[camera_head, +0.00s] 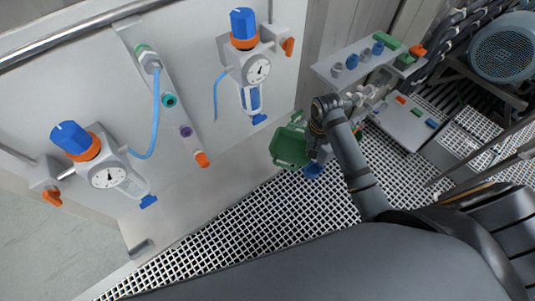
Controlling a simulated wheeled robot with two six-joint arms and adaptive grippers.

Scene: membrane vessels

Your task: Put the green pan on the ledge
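The green pan (289,147) is low beside the base of the light wall panel, above the grated floor, and appears tilted. My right arm reaches in from the lower right, and its gripper (317,153) is close to the pan's right side. The wrist and arm cover part of that area, so I cannot tell whether the fingers touch or hold the pan. A pale grey ledge-like surface (325,71) with several knobs is at the upper right; I cannot tell if it is the task's ledge. My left gripper is not in view.
Two gauge units (105,175) (257,70) with blue knobs and hoses stick out from the panel. A grey box (405,122) with coloured switches and a blue-grey motor (505,50) stand right. The floor grating (265,225) is clear in the middle.

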